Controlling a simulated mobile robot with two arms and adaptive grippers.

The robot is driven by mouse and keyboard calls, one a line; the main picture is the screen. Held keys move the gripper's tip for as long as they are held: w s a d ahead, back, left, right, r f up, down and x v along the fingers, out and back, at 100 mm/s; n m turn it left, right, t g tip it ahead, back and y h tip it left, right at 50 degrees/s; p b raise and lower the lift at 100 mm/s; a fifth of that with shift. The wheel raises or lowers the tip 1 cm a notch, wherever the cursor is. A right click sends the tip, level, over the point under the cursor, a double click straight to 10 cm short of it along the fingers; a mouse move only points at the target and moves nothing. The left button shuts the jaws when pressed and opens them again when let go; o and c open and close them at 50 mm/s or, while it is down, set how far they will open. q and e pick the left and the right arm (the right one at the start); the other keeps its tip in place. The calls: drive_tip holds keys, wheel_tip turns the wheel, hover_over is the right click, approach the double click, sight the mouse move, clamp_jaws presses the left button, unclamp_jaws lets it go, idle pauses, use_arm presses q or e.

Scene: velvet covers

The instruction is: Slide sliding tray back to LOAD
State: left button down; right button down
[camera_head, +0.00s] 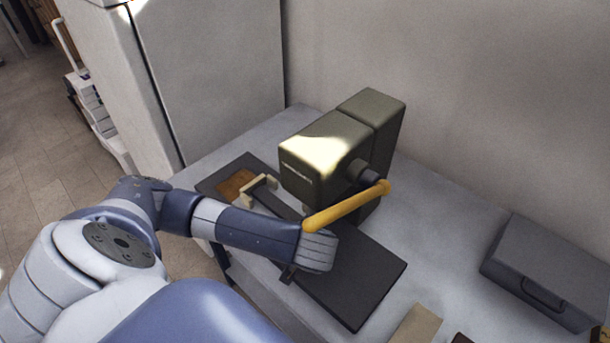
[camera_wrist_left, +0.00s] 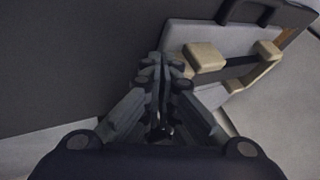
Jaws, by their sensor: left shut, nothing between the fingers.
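The olive press-like machine (camera_head: 325,150) stands on a dark base plate (camera_head: 365,275) and has a long yellow lever (camera_head: 345,207). What looks like the sliding tray shows at the plate's left end, with pale blocks (camera_head: 248,197) and a dark bar. In the left wrist view, pale blocks (camera_wrist_left: 205,57), a light grey plate and a dark handle (camera_wrist_left: 262,10) appear at upper right. My left gripper (camera_wrist_left: 163,68) is shut and empty, its fingertips close to the nearer pale block; contact cannot be told. In the head view my forearm mostly hides it. My right gripper is out of view.
A brown patch (camera_head: 236,185) lies on the plate's left end. A grey case with a handle (camera_head: 550,270) stands at right, and a tan piece (camera_head: 415,325) lies at the front. A tall pale cabinet (camera_head: 215,75) stands behind left.

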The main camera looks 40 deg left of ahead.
sight(265, 206)
use_arm(q)
drive_tip(key=a, duration=0.4)
drive_tip(key=a+p, duration=0.1)
drive_tip(key=a, duration=0.4)
drive_tip(key=a+p, duration=0.1)
drive_tip(key=a, duration=0.3)
drive_tip(key=shift+w+a, duration=0.35)
drive_tip(key=shift+w, duration=0.05)
drive_tip(key=shift+w+a+r, duration=0.1)
drive_tip(key=shift+a, duration=0.2)
